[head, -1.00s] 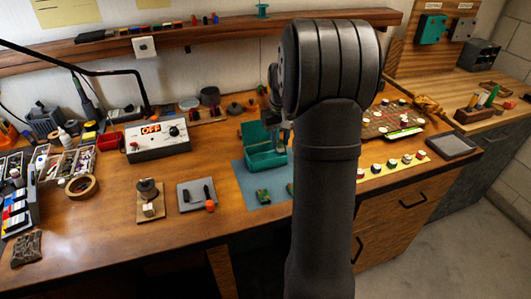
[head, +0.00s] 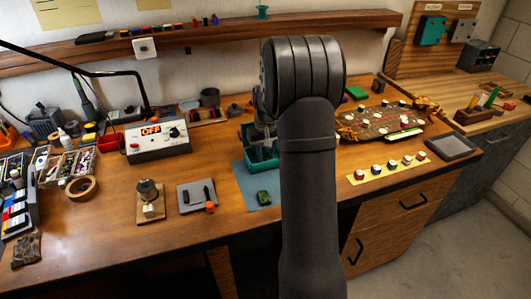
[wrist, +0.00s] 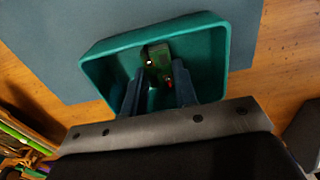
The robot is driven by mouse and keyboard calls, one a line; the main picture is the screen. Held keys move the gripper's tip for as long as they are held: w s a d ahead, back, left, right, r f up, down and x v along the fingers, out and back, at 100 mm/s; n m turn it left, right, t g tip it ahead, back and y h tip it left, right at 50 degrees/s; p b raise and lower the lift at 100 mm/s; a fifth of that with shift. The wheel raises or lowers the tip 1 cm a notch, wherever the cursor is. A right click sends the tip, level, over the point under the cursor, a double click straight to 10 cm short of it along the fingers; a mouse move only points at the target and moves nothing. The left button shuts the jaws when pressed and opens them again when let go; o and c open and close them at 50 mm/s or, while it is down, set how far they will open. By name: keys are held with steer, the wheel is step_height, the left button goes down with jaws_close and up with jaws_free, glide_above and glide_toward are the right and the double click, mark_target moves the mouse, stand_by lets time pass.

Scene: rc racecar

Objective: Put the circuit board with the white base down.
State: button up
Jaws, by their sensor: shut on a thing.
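A small green circuit board (wrist: 158,54) with a white spot and a reddish part shows between my fingertips in the wrist view. My gripper (wrist: 160,78) is shut on it, over or inside the open teal box (wrist: 103,66). Its base is mostly hidden, so I cannot tell its colour or whether it touches the box floor. In the head view the teal box (head: 262,164) stands on the blue mat (head: 243,181), below my gripper (head: 262,137), partly hidden by my arm. Another green board (head: 264,198) lies on the mat in front.
A grey tray (head: 184,199) with small parts and the power supply marked OFF (head: 158,139) stand to the left. A brown board with knobs (head: 375,125) and a yellow strip with knobs (head: 365,178) lie to the right. Bare wood shows between the mat and the power supply.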

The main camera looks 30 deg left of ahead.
mark_target(266, 156)
steer(key=o, duration=0.9)
steer(key=shift+f, duration=0.1)
steer(key=shift+o, duration=0.2)
step_height(266, 156, up, 12)
step_height(266, 156, down, 12)
steer(key=shift+f, duration=0.2)
steer(key=shift+r, duration=2.25)
